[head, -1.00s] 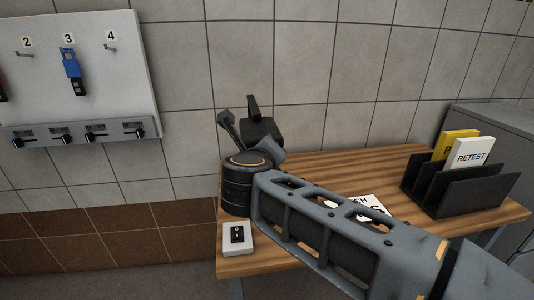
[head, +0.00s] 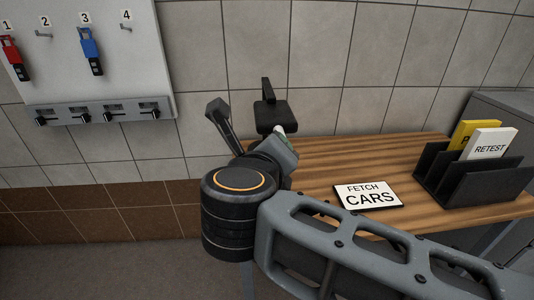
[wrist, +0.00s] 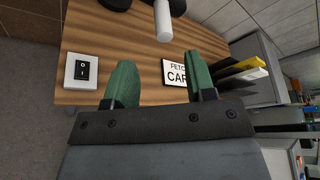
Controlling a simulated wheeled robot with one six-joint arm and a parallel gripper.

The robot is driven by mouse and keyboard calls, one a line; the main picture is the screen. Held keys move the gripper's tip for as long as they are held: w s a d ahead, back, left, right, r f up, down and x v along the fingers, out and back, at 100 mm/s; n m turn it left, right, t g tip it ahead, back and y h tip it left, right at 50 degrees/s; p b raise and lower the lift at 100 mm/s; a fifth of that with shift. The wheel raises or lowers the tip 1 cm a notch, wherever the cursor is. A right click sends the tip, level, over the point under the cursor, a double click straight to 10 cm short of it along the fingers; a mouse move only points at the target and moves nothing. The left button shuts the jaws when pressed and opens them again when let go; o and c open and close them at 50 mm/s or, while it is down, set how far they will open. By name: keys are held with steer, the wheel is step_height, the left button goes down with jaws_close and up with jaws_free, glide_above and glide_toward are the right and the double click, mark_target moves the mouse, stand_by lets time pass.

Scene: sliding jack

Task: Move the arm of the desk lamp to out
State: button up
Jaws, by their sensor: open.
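The desk lamp (head: 270,114) is the black fixture near the tiled wall at the table's back left, with an upright black piece on top. Its lower part is hidden behind my arm in the head view. In the wrist view, a white cylinder (wrist: 163,22) and dark rounded parts at the top edge seem to belong to the lamp. The fingers are not clear in the head view.
The wooden table (head: 420,150) holds a "FETCH CARS" card (head: 368,195) and a black file rack (head: 470,178) at right. A rocker switch (wrist: 82,71) is near the table edge. A key board (head: 85,45) hangs on the wall at left.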

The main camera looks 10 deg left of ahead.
steer(key=shift+v, duration=1.3)
